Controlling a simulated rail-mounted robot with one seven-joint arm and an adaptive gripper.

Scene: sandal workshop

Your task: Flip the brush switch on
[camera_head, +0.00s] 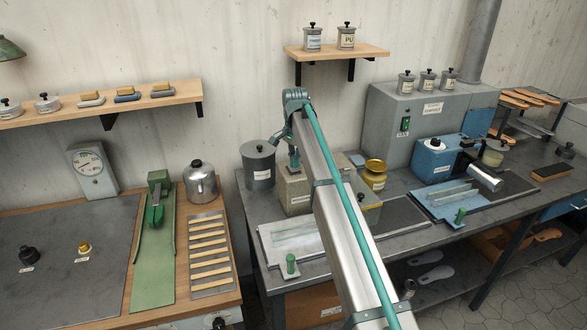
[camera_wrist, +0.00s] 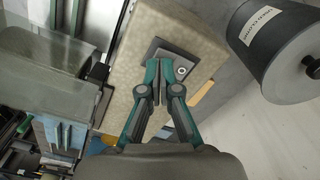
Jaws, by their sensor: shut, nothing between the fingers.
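My gripper (camera_wrist: 160,68) is shut and empty, its teal fingertips together over a dark switch plate (camera_wrist: 165,53) on top of a beige box-shaped machine (camera_wrist: 190,32). A round metal collar (camera_wrist: 181,71) on the plate shows just right of the fingertips. No lever is clearly visible; the fingers cover part of the plate. I cannot tell whether they touch it. In the head view, my gripper (camera_head: 294,158) points down at the top of the beige machine (camera_head: 292,190), partly behind my arm. The machine's label is too small to read.
A grey lidded pot (camera_head: 258,167) stands left of the machine and also shows in the wrist view (camera_wrist: 280,50). A yellow tin (camera_head: 374,177) stands to the right. A grey cabinet with a green switch (camera_head: 405,125) and a blue machine (camera_head: 432,162) stand farther right.

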